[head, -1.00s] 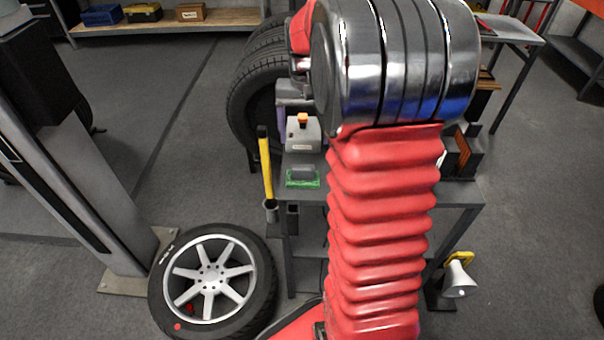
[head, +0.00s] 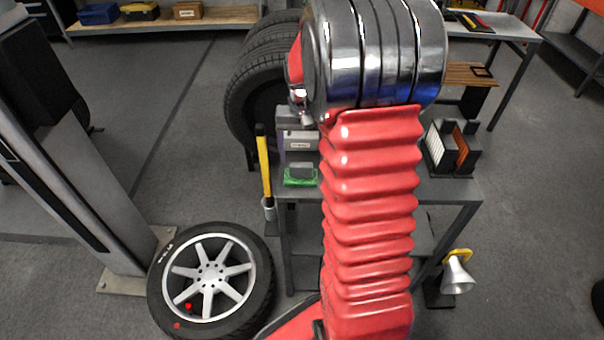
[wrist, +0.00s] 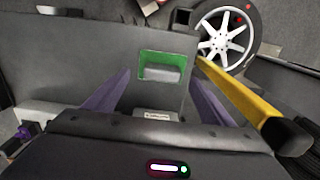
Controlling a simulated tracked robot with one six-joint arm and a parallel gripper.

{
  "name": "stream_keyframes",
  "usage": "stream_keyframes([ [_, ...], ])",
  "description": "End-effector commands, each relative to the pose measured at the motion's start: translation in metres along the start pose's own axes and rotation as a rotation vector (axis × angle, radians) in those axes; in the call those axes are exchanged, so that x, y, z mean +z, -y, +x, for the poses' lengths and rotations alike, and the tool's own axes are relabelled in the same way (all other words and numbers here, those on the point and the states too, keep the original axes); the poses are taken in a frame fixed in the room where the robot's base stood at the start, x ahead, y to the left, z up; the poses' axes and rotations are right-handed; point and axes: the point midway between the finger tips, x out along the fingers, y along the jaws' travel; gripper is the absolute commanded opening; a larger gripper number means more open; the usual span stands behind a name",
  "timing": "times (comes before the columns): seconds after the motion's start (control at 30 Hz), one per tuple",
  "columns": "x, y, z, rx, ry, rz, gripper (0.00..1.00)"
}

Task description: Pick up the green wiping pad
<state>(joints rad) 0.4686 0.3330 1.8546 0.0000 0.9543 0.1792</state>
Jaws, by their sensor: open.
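The green wiping pad (head: 300,182) lies near the front left of the grey workbench, with a grey block on top. In the wrist view the pad (wrist: 148,74) shows green along its edges, between and beyond the fingertips. My gripper (wrist: 158,68) is open, with its two purple fingers spread on either side and nothing between them. The height of the fingers over the bench is hard to tell. In the head view my arm hides most of the gripper.
A grey box with a white label (head: 300,144) stands just behind the pad. A yellow-handled tool (head: 264,165) stands upright at the bench's left edge. A wheel (head: 212,275) lies on the floor. A dark rack (head: 450,150) stands on the bench's right side.

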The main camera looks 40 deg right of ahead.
Motion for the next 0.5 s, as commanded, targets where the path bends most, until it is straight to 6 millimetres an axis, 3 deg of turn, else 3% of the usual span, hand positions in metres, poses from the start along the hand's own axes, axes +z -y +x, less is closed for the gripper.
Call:
stream_keyframes([
  [0.5, -0.0001, 0.0009, 0.0115, 0.0, 0.001, 0.0, 0.77],
])
